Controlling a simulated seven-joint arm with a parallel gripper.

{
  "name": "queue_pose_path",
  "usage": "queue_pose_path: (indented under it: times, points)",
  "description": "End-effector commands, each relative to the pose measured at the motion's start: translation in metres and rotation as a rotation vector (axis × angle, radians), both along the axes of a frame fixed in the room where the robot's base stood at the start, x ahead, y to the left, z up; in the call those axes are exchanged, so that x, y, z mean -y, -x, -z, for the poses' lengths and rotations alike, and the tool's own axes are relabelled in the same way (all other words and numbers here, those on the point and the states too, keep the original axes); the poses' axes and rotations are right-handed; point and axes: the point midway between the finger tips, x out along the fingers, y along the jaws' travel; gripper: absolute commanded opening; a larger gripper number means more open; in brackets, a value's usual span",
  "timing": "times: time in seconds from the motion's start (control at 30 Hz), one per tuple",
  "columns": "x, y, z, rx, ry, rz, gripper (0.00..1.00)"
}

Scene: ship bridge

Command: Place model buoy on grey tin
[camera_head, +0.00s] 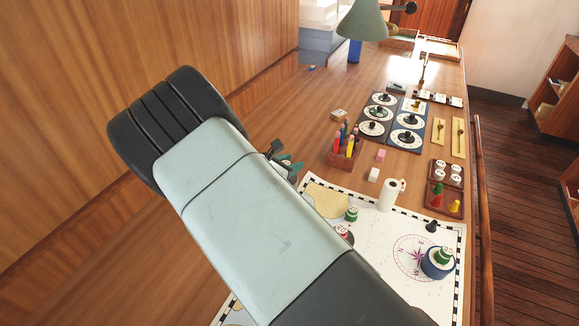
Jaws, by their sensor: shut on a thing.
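My arm's pale and dark links fill the middle of the view and hide much of the desk. My gripper is not visible, nor anything it may hold. A small green-and-white buoy-like piece (351,214) stands on the chart. A red-and-white one (342,231) shows beside my arm, partly hidden. Another green-and-white piece (445,255) sits on top of a round blue tin (436,268) at the chart's right. I cannot make out a grey tin; it may be behind my arm.
The chart (385,245) covers the near desk. A white cylinder (390,195), pen holder (343,155), dial board (398,120) and lamp (362,22) stand beyond. A dark-and-teal thing (287,165) beside my arm is unclear. A rail (482,220) runs along the right edge.

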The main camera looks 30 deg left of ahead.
Motion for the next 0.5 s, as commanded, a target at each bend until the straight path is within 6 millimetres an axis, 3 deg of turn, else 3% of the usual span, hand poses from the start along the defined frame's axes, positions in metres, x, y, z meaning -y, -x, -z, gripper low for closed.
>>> queue_pose_path:
  times: [0.1,0.43,0.47,0.5]
  points:
    - [0.0003,-0.0001,0.0114,0.000,0.001,0.000,0.08]
    - [0.0003,0.0000,0.0141,0.000,0.000,0.001,0.08]
    - [0.0002,-0.0001,0.0134,0.000,-0.001,0.000,0.41]
    - [0.0002,-0.0001,0.0133,0.000,-0.001,0.000,0.47]
